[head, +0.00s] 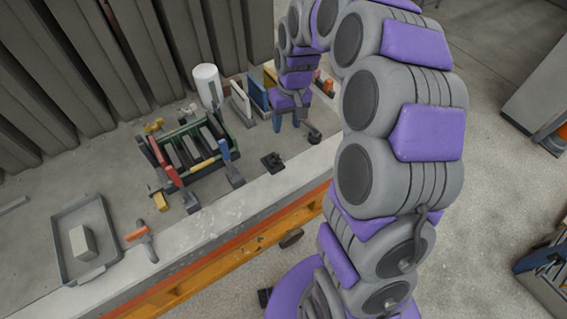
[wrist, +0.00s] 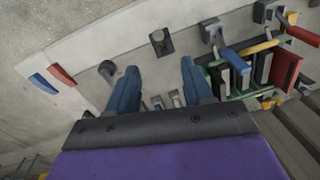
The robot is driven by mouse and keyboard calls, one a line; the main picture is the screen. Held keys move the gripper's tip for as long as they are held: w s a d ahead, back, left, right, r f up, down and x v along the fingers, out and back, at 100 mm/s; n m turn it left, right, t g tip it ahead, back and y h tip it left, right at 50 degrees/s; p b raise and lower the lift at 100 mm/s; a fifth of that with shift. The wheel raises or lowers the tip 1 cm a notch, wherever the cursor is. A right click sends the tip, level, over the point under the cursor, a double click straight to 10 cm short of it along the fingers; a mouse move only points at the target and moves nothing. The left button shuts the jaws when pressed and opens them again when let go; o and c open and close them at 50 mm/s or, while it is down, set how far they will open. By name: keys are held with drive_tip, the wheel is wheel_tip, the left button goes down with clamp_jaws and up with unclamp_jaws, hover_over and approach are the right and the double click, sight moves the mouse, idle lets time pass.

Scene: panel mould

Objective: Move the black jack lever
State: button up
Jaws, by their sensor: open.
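A small black piece on a dark square base, which looks like the black jack lever (head: 272,161), stands near the front strip of the bench. It also shows in the wrist view (wrist: 161,42), ahead of my fingertips and roughly in line with the gap between them. My gripper (head: 287,120) is over the bench, beyond the black piece in the head view. In the wrist view my gripper (wrist: 159,72) has two blue fingers spread apart with nothing between them. A dark grey lever-like part (head: 313,133) stands beside my gripper; I cannot tell its exact kind.
A green-framed mould (head: 190,150) with grey panels, a red lever (head: 166,164) and a blue lever (head: 224,150) stands left of the black piece. A tray (head: 66,262) holds a pale block. Upright panels (head: 242,100) and a white cylinder (head: 207,85) stand behind.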

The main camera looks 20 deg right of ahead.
sight(282, 159)
drive_tip(key=f, duration=0.5)
drive_tip(key=f+b, duration=0.1)
drive_tip(key=f, duration=0.5)
drive_tip(key=a+f+b, duration=0.1)
drive_tip(key=f, duration=0.4)
drive_tip(key=shift+f, duration=0.35)
drive_tip(key=shift+a+f+b, duration=0.3)
drive_tip(key=shift+f, duration=0.25)
drive_tip(key=shift+c, duration=0.3)
drive_tip(key=shift+d, duration=0.1)
clamp_jaws()
